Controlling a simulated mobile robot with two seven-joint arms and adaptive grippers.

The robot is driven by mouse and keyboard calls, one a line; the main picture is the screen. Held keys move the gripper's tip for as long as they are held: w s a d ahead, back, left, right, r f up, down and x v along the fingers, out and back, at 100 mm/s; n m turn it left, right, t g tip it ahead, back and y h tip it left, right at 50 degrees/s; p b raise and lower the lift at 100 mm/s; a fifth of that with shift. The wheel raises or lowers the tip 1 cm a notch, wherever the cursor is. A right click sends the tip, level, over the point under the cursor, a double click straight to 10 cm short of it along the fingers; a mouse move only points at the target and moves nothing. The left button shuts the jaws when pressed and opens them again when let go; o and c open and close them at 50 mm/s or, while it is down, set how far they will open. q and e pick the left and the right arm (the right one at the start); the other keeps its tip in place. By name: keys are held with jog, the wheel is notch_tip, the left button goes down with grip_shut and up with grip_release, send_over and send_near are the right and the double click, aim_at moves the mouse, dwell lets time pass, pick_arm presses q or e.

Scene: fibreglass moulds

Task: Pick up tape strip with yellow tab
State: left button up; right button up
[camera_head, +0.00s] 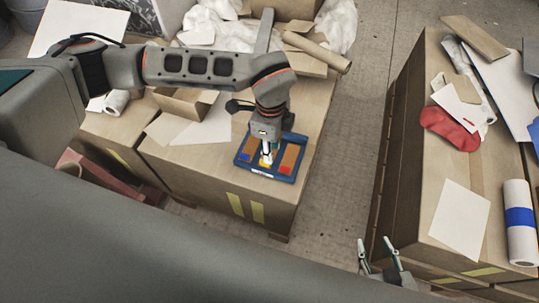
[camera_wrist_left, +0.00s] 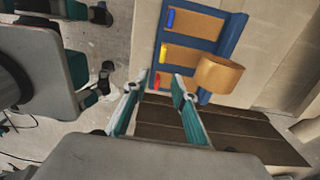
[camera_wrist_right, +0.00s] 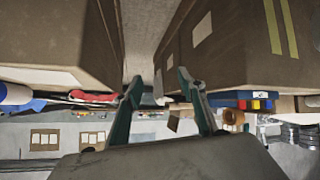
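A blue tray (camera_head: 262,173) lies on the left cardboard block and holds brown strips with coloured end tabs. In the left wrist view the tray (camera_wrist_left: 229,38) shows a blue tab (camera_wrist_left: 171,18), a yellow tab (camera_wrist_left: 165,51) and a red tab (camera_wrist_left: 157,81). My left gripper (camera_head: 267,157) points down over the tray's middle by the yellow tab (camera_head: 266,162). Its fingers (camera_wrist_left: 154,84) are apart with no strip visibly held; I cannot tell whether they touch anything. My right gripper (camera_head: 375,247) is open and empty in the gap between the blocks; it shows in the right wrist view (camera_wrist_right: 159,80).
The right block (camera_head: 425,195) carries a red cloth (camera_head: 450,128) and a white roll with a blue band (camera_head: 520,217). Floor shows between the blocks.

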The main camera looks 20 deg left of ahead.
aim_at(261, 164)
pick_arm(q)
jog(key=f, duration=0.2)
jog(key=a+f+b, duration=0.1)
jog(key=f, duration=0.2)
jog(key=f+b, duration=0.1)
jog(key=f, duration=0.2)
jog(key=shift+a, duration=0.25)
jog(key=shift+r, duration=0.15)
grip_shut()
